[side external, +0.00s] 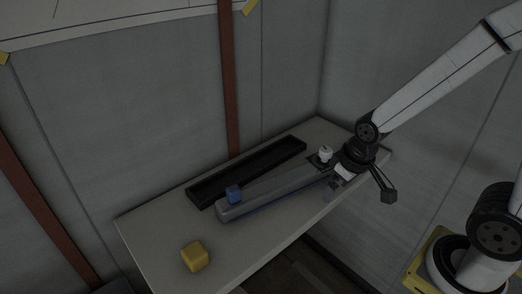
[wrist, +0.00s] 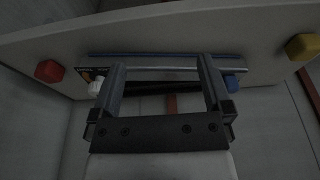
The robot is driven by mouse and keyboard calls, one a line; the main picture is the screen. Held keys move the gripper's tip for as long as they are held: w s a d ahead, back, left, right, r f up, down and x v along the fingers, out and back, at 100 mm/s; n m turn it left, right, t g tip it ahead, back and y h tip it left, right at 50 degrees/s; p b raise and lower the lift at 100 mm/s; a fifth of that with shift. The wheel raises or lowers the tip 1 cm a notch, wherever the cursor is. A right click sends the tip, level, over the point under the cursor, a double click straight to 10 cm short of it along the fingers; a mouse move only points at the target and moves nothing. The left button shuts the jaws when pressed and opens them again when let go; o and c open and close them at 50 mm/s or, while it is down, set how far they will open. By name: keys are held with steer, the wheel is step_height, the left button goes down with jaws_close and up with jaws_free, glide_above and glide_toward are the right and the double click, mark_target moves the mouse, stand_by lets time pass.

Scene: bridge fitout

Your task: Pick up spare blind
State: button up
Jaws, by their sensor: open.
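A long grey bar with a blue lower edge, which looks like the spare blind (side external: 270,193), lies along the table. Its right end is partly hidden by my arm in the side view. In the wrist view the blind (wrist: 165,69) runs across behind my fingers, with a blue strip along its upper side. My gripper (side external: 335,187) is at the blind's right end in the side view. In the wrist view my gripper (wrist: 163,63) has its fingers wide apart with nothing held between them. Whether the fingers touch the blind cannot be told.
A long black tray (side external: 222,180) lies behind the blind. A blue block (side external: 233,193) and a white piece (side external: 325,153) are close beside the blind. A yellow block (side external: 194,257) stands at the table's front left. A red block (wrist: 48,70) shows in the wrist view. Walls stand behind.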

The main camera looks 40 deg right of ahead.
steer(key=m+g, duration=0.2)
steer(key=m, duration=1.6)
glide_above(281, 179)
steer(key=s, duration=0.1)
steer(key=f, duration=0.4)
steer(key=shift+s, duration=0.2)
steer(key=shift+w+f+m+g, duration=0.3)
steer(key=shift+w+m, duration=0.3)
steer(key=shift+m, duration=0.4)
steer(key=shift+f, duration=1.3)
steer(key=shift+f, duration=0.1)
steer(key=shift+a+f, duration=0.1)
steer(key=shift+f, duration=2.35)
